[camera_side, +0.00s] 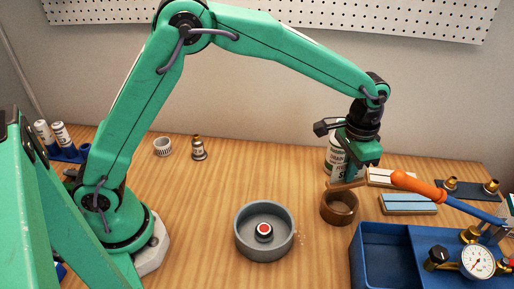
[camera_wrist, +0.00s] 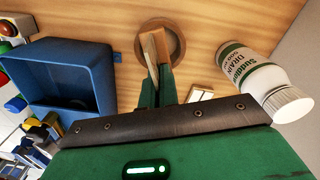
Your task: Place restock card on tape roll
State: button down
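The tape roll (camera_side: 340,212) is a brown ring lying flat on the wooden bench, right of the grey round dish. In the wrist view the tape roll (camera_wrist: 179,50) is partly covered by what I hold. My gripper (camera_side: 350,177) points down just above the tape roll. Its green fingers (camera_wrist: 157,78) are shut on a thin tan piece, which looks like the restock card (camera_wrist: 150,46). The card (camera_side: 345,185) is over the roll in the side view; whether its lower edge touches the roll I cannot tell.
A blue tray (camera_side: 358,262) with a gauge and an orange-handled tool (camera_side: 418,187) stands at the right front. A white drain bottle (camera_wrist: 250,70) is close behind my gripper. A grey round dish (camera_side: 243,237) sits left of the roll.

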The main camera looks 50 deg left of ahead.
aim_at(345, 185)
jog(key=shift+f, duration=2.55)
jog(key=shift+f, duration=0.1)
jog(key=c, duration=1.7)
grip_release()
notch_tip(345, 185, up, 12)
jog(key=shift+f, duration=0.2)
jog(key=shift+r, duration=0.35)
